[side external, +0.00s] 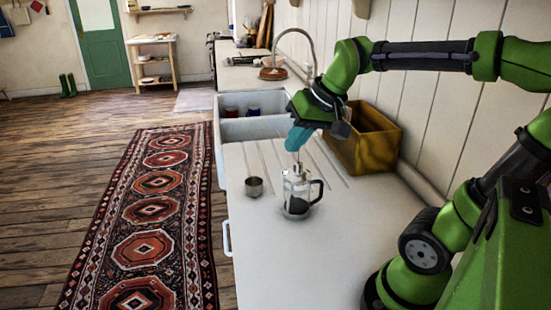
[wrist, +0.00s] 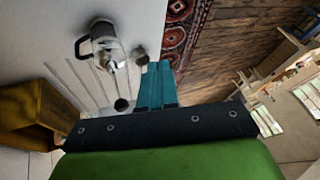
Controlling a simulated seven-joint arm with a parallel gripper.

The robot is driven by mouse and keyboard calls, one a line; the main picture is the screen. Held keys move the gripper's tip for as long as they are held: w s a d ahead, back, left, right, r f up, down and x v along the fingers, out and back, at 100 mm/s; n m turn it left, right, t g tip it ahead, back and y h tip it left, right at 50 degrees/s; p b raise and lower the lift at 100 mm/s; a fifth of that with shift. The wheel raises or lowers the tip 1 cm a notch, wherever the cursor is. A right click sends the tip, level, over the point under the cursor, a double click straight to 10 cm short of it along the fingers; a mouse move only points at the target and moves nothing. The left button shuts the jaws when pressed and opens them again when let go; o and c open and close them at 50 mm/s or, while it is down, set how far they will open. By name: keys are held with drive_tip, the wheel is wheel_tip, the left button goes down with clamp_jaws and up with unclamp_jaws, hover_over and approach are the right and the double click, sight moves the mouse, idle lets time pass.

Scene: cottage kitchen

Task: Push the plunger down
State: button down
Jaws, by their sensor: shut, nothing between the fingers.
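A glass French press (side external: 297,193) with a dark handle and dark contents stands upright on the pale counter. Its thin plunger rod (side external: 298,159) rises above the lid, and its top is hard to make out near my fingertips. My gripper (side external: 294,141), with teal fingers, is shut and empty above the press in the side view. In the wrist view, the French press (wrist: 105,42) is up and left of my fingertips (wrist: 158,66), apart from them in the picture. I cannot tell whether my fingers touch the plunger.
A small metal cup (side external: 254,187) stands left of the press. A wooden box (side external: 364,138) stands against the wall, behind and right. A white sink (side external: 255,128) with mugs and a curved tap (side external: 297,33) lie beyond the grooved drainboard. The front counter (side external: 300,265) is clear.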

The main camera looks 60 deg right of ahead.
drive_tip(key=w+d+r+m+g, duration=0.3)
drive_tip(key=d+r, duration=0.4)
drive_tip(key=d, duration=0.6)
drive_tip(key=shift+g+y, duration=0.3)
drive_tip(key=shift+g, duration=0.3)
drive_tip(key=r, duration=0.4)
drive_tip(key=d+r, duration=0.1)
drive_tip(key=r, duration=0.1)
drive_tip(key=shift+w, duration=0.2)
drive_tip(key=shift+f, duration=0.1)
drive_tip(key=f, duration=0.4)
drive_tip(key=w+a+f, duration=0.1)
drive_tip(key=f, duration=0.4)
drive_tip(key=w+f, duration=0.1)
drive_tip(key=f, duration=0.3)
drive_tip(key=shift+a+f, duration=0.2)
drive_tip(key=shift+f, duration=0.2)
